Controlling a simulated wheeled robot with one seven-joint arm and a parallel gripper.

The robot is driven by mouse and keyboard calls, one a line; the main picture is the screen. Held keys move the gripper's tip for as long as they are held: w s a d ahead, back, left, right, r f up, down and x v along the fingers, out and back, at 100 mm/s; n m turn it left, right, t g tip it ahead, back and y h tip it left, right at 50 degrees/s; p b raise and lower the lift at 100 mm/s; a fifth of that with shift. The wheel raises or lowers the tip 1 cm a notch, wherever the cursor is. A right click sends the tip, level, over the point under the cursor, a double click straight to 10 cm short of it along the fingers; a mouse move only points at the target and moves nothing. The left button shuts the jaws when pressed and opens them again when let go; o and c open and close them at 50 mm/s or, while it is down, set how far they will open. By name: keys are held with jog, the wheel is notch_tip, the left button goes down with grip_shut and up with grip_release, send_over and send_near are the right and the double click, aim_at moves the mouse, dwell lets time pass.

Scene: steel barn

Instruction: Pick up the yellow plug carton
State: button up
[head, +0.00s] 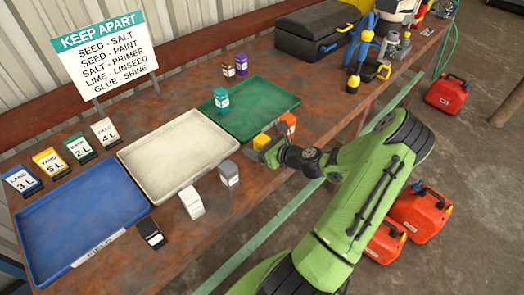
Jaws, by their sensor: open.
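The yellow plug carton (262,141) stands on the rusty workbench near the front edge of the green tray. My gripper (257,152) is open and right beside the yellow carton, on its near side. My arm reaches in from the lower right. The jaws are small and partly hidden by the wrist, so I cannot tell whether they touch the carton or straddle it. An orange carton (288,122) stands close to the right of the yellow one.
A green tray (275,91), a cream tray (130,160) and a blue tray (40,235) line the bench. Grey (229,173), white (191,203) and black (150,232) cartons stand along the front. A teal carton (221,98) is at the green tray. A toolbox (315,30) sits behind.

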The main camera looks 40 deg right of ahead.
jog(key=shift+w+f, duration=0.15)
jog(key=shift+w, duration=0.15)
jog(key=shift+s, duration=0.1)
